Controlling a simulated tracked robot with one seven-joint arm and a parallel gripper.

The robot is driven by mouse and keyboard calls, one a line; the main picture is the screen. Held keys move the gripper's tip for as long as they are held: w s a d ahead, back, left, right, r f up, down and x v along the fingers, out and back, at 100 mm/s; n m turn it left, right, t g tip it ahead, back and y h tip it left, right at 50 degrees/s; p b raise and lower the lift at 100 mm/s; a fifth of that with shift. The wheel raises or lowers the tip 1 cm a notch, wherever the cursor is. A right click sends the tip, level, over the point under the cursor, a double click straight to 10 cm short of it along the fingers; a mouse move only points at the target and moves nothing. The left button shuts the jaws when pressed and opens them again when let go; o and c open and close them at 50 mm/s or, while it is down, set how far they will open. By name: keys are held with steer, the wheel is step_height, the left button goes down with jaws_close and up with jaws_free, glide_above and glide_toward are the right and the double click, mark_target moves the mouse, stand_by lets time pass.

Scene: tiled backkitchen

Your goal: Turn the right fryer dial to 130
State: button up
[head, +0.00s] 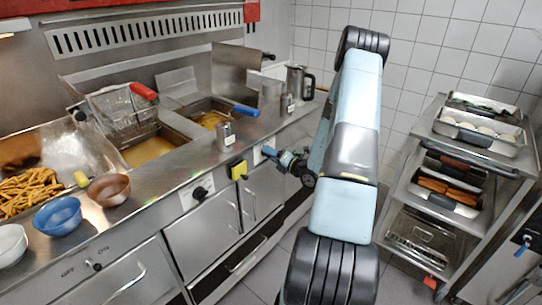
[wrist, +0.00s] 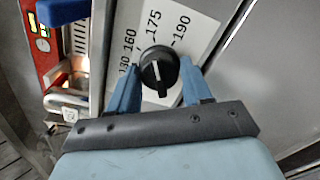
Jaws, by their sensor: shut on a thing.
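The right fryer dial (wrist: 158,70) is a round black knob with a white line, on a white scale plate (wrist: 192,32) marked 130, 160, 175 and 190. My gripper (wrist: 156,80) has one blue finger on each side of the knob and is shut on it. The white line runs roughly up and down in the wrist view; I cannot tell exactly which number it marks. In the head view my gripper (head: 274,153) is at the counter front by the right scale plate (head: 258,154), and it largely hides the knob.
The left fryer dial (head: 199,193) and a yellow box (head: 238,170) are on the same front panel. Fry baskets and oil vats (head: 148,150) are above. Bowls (head: 58,215) stand on the counter. A tray rack (head: 465,150) stands right of my arm.

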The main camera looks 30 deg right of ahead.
steer(key=shift+f+n, duration=0.1)
steer(key=shift+n, duration=0.2)
steer(key=n, duration=1.1)
steer(key=shift+d+f+n, duration=0.1)
steer(key=shift+d+n, duration=0.05)
steer(key=shift+n, duration=1.85)
steer(key=o, duration=1)
steer(key=shift+o, duration=0.2)
